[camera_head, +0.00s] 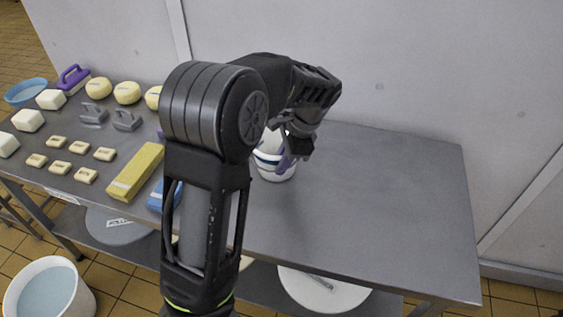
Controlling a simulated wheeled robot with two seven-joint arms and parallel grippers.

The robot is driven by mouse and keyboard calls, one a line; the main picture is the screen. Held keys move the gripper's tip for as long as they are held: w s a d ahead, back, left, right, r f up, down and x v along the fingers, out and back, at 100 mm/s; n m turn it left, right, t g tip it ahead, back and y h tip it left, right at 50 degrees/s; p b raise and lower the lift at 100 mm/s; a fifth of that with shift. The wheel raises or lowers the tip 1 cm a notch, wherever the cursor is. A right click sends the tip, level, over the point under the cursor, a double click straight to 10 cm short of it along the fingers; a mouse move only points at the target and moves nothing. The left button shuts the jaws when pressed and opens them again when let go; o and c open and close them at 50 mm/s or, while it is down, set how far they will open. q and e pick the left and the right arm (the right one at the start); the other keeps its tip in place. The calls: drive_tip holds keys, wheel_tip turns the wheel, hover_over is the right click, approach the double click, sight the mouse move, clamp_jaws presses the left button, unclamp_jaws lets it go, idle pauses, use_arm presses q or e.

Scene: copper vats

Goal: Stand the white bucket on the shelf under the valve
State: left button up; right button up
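A large white bucket (78,300) with a pale blue-grey inside stands on the tiled floor at bottom left, partly cut off by the picture edge. A smaller white container with blue bands (272,172) stands on the table behind my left arm. My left gripper (290,155) points down at this container's right side; its fingers overlap the rim, and I cannot tell whether they touch or grip it. My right gripper is not in view. A shelf (262,285) runs low under the table. No valve shows.
The grey metal table (390,215) is clear on its right half. Cheeses (127,92), small blocks, grey weights (126,120), a yellow block (135,172), a purple-handled brush (74,78) and a blue basin (26,92) fill its left. White round lids (325,290) lie below. A wall closes the back.

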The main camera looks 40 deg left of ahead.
use_arm(q)
drive_tip(key=o, duration=0.3)
drive_tip(key=shift+o, duration=0.2)
drive_tip(key=shift+r, duration=0.15)
drive_tip(key=p+v, duration=0.3)
drive_tip(key=v, duration=0.9)
